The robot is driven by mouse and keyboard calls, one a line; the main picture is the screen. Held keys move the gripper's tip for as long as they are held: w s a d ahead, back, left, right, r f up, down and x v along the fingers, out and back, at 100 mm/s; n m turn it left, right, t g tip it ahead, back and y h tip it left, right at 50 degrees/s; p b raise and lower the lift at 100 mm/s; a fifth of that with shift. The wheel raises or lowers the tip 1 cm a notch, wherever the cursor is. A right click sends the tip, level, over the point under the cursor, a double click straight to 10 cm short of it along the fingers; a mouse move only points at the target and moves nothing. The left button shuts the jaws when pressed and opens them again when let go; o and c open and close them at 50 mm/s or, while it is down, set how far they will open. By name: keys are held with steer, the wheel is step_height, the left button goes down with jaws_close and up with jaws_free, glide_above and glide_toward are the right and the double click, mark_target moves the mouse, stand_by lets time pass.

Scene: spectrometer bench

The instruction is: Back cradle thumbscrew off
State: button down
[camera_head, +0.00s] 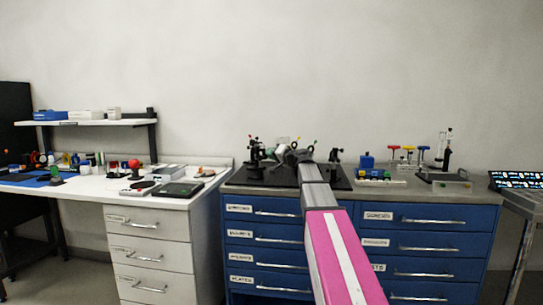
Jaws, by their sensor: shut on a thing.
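My gripper (281,150) is small in the view, at the far end of my pink and grey arm, over the black board (240,178) on the blue bench. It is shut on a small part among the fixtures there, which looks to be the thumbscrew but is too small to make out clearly. A dark fixture (255,152) stands to the left of the gripper and another dark fixture (335,157) to the right. I cannot tell which one is the back cradle. My arm hides part of the board.
A white desk (90,191) with small items is on the left. The wall behind is bare.

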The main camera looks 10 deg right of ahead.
steer(key=shift+n, duration=0.6)
steer(key=c, duration=1.1)
jaws_free()
steer(key=shift+s+d, duration=0.1)
steer(key=v, duration=1)
steer(key=shift+s+d, duration=0.2)
steer(key=shift+s, duration=0.05)
